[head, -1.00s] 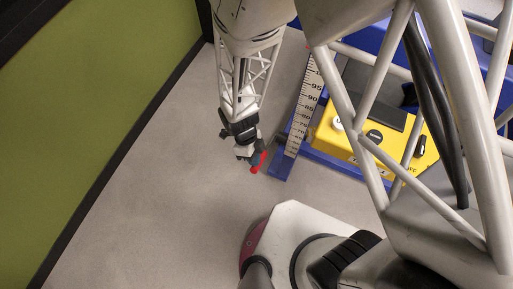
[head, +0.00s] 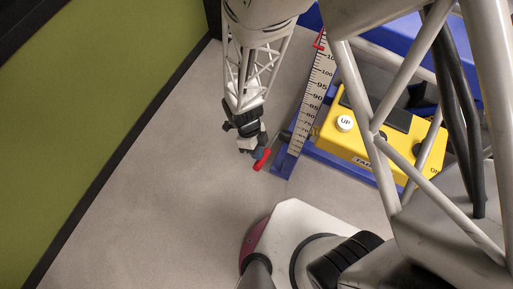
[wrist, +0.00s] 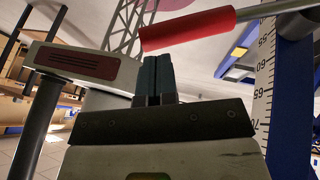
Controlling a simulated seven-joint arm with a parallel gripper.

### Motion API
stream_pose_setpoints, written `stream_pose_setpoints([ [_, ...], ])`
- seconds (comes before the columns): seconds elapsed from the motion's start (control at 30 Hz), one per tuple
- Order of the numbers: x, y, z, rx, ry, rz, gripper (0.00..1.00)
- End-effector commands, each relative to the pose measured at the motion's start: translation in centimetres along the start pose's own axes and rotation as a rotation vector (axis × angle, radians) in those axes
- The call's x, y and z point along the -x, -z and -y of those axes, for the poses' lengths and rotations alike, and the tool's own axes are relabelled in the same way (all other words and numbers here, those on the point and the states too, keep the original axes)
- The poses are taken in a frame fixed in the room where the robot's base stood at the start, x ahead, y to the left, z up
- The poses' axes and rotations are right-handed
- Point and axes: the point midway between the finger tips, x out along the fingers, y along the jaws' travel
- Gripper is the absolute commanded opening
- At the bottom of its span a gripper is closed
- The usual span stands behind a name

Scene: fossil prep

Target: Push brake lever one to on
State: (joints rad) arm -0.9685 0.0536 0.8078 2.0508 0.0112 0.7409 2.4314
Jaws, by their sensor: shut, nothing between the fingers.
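A red-handled lever (head: 262,160), which I take to be the brake lever, is low beside the blue frame in the head view. In the wrist view its red grip (wrist: 187,31) lies nearly level across the top middle, with a pale metal rod (wrist: 275,9) running right. My gripper (head: 259,151) is shut and empty, right at the red grip. In the wrist view the closed dark fingertips (wrist: 154,62) point up just below the grip; I cannot tell whether they touch it. No lever number is readable.
A blue frame (head: 284,165) with an upright scale (head: 314,90) stands just right of my gripper. A yellow control box (head: 350,146) with a white UP button (head: 344,123) is beyond it, partly hidden by my arm. Grey floor (head: 150,170) to the left is clear.

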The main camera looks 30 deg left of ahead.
Motion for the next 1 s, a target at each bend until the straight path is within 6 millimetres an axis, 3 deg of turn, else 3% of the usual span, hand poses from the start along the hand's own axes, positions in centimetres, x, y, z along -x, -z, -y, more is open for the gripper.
stream_pose_setpoints([
  [0.1, 1.8, 0.3, 0.3, 0.0, 0.003, 0.003, 0.0],
  [0.6, 9.2, -0.4, -3.7, 0.003, 0.008, 0.008, 0.0],
  [1.0, 11.0, -0.5, -4.6, 0.004, 0.009, 0.009, 0.0],
])
